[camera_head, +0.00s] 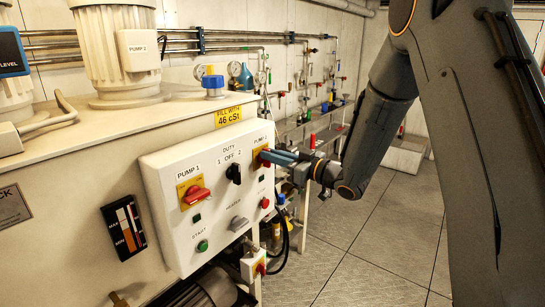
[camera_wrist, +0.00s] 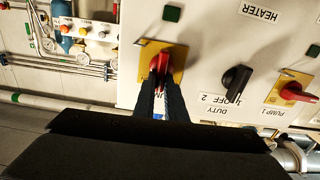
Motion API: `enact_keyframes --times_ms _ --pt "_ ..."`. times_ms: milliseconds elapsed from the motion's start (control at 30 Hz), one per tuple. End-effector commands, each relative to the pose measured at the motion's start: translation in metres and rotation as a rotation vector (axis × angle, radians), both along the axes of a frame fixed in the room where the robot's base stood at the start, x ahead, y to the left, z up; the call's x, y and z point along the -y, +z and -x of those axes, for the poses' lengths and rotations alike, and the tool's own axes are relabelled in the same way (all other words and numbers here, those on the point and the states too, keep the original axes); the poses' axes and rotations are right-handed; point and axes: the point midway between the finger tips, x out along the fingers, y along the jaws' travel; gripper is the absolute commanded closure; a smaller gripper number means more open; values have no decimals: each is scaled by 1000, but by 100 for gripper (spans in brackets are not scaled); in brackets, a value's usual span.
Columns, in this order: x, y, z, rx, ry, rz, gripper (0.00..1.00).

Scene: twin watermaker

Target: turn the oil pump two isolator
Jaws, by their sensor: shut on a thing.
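The pump 2 isolator is a red rotary handle (camera_wrist: 160,64) on a yellow plate (camera_wrist: 178,60), on the white control box (camera_head: 215,185). In the head view it sits at the box's upper right, mostly hidden behind my gripper (camera_head: 270,157). In the wrist view, which is upside down, my gripper (camera_wrist: 161,88) has its two dark fingers closed on the red handle. The handle's grip lies roughly along the line of the fingers. The pump 1 isolator (camera_head: 196,195), also red on yellow, is at the box's upper left.
The black duty switch (camera_head: 234,173) is just left of my gripper. A grey heater switch (camera_head: 238,223) and a green start button (camera_head: 203,245) are lower on the box. Pipes and gauges (camera_head: 235,69) line the wall behind.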

Motion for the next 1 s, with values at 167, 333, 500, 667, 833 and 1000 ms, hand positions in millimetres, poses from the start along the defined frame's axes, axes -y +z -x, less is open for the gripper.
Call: enact_keyframes --times_ms 167,333,500,667,833,1000 --pt "-1 -1 0 67 0 50 100" --pt "-2 -3 2 171 -1 131 100" --pt "-4 -4 4 298 -1 228 100" --pt "-5 -6 6 418 -2 322 100" --pt "-7 -8 8 546 -1 422 100" --pt "-8 -10 9 674 -1 521 100"
